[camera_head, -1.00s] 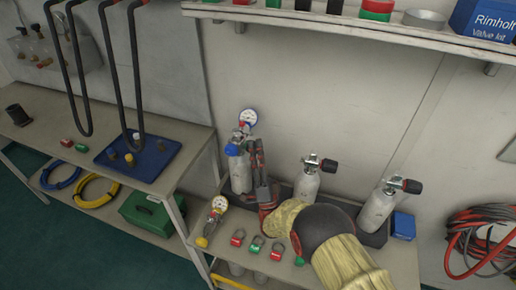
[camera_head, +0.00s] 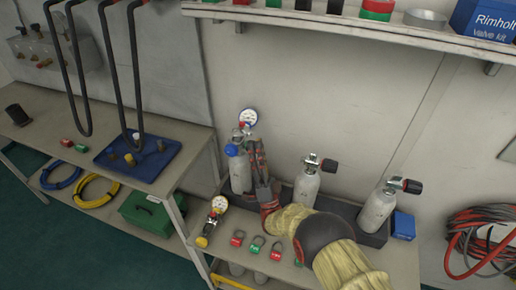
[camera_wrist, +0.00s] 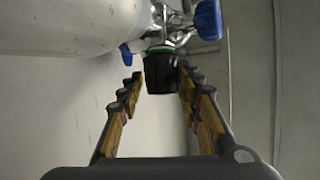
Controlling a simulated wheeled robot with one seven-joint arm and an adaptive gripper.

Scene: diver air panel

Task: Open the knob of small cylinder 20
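The left small cylinder (camera_head: 238,172) stands upright in the rack, with a chrome valve, a blue knob and a round white gauge (camera_head: 248,117) on top. No number is readable on it. My gripper (camera_head: 254,150) is at its right side, fingers pointing up by the valve, and partly hides it. In the wrist view a white cylinder body (camera_wrist: 70,22) runs in from the left to the chrome valve. A black knob (camera_wrist: 160,74) lies between my two open fingers (camera_wrist: 160,88), with a small gap on each side. A blue knob (camera_wrist: 208,20) is beyond at the upper right.
Two more white cylinders, the middle (camera_head: 306,186) and the right (camera_head: 376,208), stand in the same rack with dark knobs. A loose gauge (camera_head: 219,204) and several coloured clips lie on the bench front. A shelf (camera_head: 350,22) hangs above. The wall is close behind.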

